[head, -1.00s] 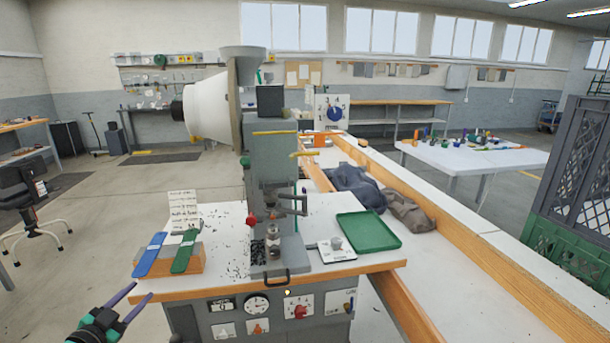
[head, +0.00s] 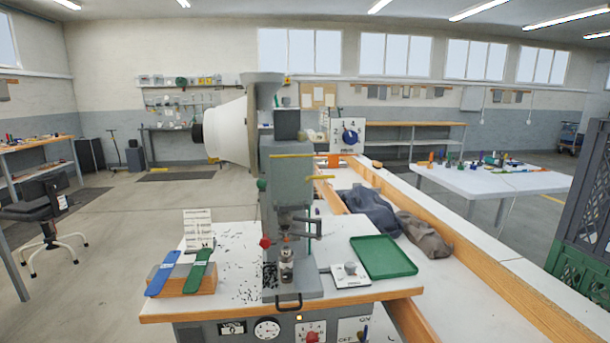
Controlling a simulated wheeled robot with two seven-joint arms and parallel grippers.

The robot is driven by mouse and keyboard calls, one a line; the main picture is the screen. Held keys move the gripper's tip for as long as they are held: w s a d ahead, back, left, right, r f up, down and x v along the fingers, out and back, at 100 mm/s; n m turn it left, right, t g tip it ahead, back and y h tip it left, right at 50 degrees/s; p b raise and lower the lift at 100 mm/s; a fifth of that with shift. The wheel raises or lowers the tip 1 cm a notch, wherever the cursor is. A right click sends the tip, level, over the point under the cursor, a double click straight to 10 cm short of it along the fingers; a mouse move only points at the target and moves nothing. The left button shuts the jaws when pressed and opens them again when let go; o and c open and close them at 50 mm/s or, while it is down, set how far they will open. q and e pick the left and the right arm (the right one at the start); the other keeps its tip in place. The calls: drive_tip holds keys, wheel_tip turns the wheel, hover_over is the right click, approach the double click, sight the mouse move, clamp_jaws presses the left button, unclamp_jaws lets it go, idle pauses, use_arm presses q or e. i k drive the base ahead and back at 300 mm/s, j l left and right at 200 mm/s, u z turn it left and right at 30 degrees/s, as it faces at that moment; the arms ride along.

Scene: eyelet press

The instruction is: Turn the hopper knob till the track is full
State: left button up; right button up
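The grey eyelet press (head: 291,180) stands on a white bench (head: 230,250) in the middle of the head view. A white drum-shaped hopper (head: 227,130) sticks out from its upper left, with a black knob-like end (head: 197,133). A green knob (head: 261,184) shows on the press's left side, and a red knob (head: 265,242) lower down. I cannot tell which one the task means. The track and its fill cannot be made out. Neither of my grippers is in view.
Blue (head: 162,274) and green (head: 198,270) strips lie on a wooden block at the bench's left. A green tray (head: 383,257) and a small white plate (head: 350,275) lie right of the press. Small dark bits are scattered on the bench left of the press.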

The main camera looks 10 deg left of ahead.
sight(196, 132)
drive_tip(key=i+j, duration=0.1)
drive_tip(key=j, duration=0.25)
drive_tip(key=i+j, duration=0.15)
drive_tip(key=j, duration=0.2)
drive_tip(key=i+j, duration=0.1)
drive_tip(key=j, duration=0.25)
drive_tip(key=i+j, duration=0.15)
drive_tip(key=j, duration=0.2)
drive_tip(key=i+j, duration=0.1)
drive_tip(key=j, duration=0.25)
